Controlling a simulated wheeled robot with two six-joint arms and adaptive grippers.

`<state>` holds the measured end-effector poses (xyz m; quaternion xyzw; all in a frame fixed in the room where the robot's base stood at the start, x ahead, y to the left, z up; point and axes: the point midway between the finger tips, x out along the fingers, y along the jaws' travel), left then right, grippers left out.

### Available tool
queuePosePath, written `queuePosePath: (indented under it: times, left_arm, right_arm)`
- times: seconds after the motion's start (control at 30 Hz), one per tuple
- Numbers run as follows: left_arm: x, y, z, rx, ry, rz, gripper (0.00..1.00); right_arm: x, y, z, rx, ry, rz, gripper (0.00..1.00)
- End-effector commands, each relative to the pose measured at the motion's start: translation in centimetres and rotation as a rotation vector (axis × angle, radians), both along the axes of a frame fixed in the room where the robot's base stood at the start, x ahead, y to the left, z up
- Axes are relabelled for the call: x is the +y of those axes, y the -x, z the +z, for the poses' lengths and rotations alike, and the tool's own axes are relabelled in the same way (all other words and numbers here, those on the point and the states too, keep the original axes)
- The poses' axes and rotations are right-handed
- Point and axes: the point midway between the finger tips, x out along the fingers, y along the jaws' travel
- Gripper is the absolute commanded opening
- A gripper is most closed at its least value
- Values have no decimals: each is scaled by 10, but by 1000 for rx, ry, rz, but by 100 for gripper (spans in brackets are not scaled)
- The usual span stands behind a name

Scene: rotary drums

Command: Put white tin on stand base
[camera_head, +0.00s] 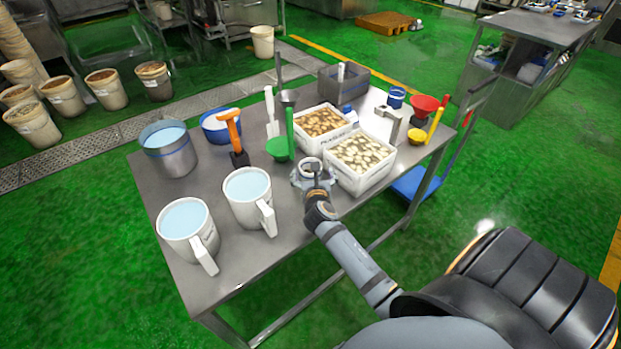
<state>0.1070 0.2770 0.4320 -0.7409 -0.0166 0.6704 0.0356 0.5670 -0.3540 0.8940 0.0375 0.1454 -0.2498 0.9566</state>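A steel table (235,262) holds the objects. Two white box-shaped tins stand side by side on it: one with pale pieces (358,178) and one behind it with brown pieces (313,143). A small upright grey metal stand (393,125) is at the right of the front white tin. My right gripper (310,170) is over the table at the left side of the front white tin. A small pale round shape shows at its fingers; I cannot tell whether it is held or part of the gripper. My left gripper is not in view.
Two white jugs (187,225) (247,190) with handles stand at the table's left front. A steel pot (168,154), a green ladle (280,150), an orange-handled tool (236,140) and a grey bin (343,85) stand behind. The front middle of the table is clear.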

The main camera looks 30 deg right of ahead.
Motion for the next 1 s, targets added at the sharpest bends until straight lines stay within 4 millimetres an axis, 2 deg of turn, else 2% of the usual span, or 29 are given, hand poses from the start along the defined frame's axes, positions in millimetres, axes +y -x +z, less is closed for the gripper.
queuePosePath:
  times: [0.3,0.6,1.0]
  left_arm:
    - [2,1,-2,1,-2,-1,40]
    - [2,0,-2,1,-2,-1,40]
    - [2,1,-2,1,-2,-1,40]
  right_arm:
    - [-17,-39,-18,-1,0,0,92]
    - [-19,-43,-20,0,-2,1,91]
    - [-19,-43,-21,0,-2,1,36]
